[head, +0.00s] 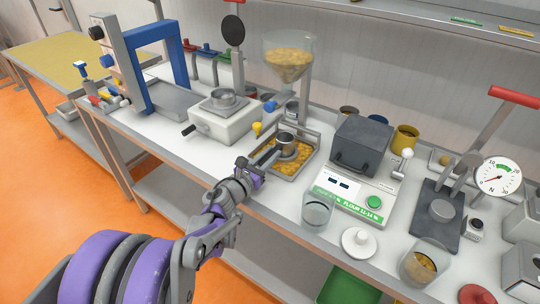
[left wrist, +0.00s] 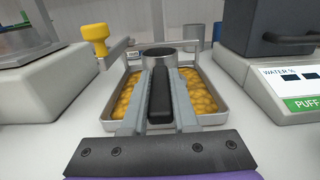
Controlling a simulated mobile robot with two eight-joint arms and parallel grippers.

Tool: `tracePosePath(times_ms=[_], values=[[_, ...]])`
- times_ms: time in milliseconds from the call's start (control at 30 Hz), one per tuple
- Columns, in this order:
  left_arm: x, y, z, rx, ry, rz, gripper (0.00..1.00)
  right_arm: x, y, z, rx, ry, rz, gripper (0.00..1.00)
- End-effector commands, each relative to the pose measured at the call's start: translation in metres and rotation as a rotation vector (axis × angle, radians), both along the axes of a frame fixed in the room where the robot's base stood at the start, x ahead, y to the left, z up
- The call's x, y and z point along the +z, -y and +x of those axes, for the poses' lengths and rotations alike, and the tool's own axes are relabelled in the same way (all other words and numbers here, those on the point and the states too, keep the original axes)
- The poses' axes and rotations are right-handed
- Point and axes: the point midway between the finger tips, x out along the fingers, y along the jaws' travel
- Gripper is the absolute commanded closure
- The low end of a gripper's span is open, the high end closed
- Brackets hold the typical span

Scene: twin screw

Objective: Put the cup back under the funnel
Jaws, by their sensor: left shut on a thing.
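The small metal cup (head: 286,140) has a dark handle (left wrist: 160,92) that points toward me. My left gripper (head: 264,160) is shut on this handle, with one finger on each side in the left wrist view (left wrist: 160,95). The cup's rim (left wrist: 158,52) shows just beyond the fingers. The cup is over the metal tray (left wrist: 222,118) of yellow grains; I cannot tell whether it touches its support. The clear funnel (head: 289,58), holding yellow grains, is above and behind the cup in the head view. My right gripper is not in view.
A white device (head: 222,122) with a metal bowl stands left of the tray. A yellow knob (left wrist: 95,38) is close to the tray's left side. A scale-like unit with a dark grey box (head: 362,143) stands right. A glass beaker (head: 317,211) is near the front edge.

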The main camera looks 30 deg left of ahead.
Motion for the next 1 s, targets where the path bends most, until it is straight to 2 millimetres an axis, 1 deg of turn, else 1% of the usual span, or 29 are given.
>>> tracePosePath(times_ms=[100,133,267,300,533,633,767,1000], values=[[-0.004,0.000,0.000,0.000,0.000,0.000,1.00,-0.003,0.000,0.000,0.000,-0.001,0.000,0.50],[-0.003,0.000,0.000,0.000,0.000,0.000,0.67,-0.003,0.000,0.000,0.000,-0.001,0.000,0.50],[-0.003,0.000,0.000,0.000,0.000,0.000,0.44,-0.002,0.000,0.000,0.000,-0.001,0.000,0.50],[-0.003,0.000,0.000,0.000,0.000,0.000,0.43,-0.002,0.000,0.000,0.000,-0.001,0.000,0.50],[-0.002,0.000,0.000,0.000,0.000,0.000,0.43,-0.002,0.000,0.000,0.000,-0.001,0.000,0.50],[0.002,0.000,0.000,0.000,0.000,0.000,0.43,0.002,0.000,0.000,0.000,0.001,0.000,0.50],[0.001,-0.003,-0.018,0.004,0.000,0.001,0.43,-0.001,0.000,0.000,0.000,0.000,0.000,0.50],[0.000,-0.007,-0.071,0.004,0.000,0.002,0.43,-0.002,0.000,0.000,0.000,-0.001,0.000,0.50]])
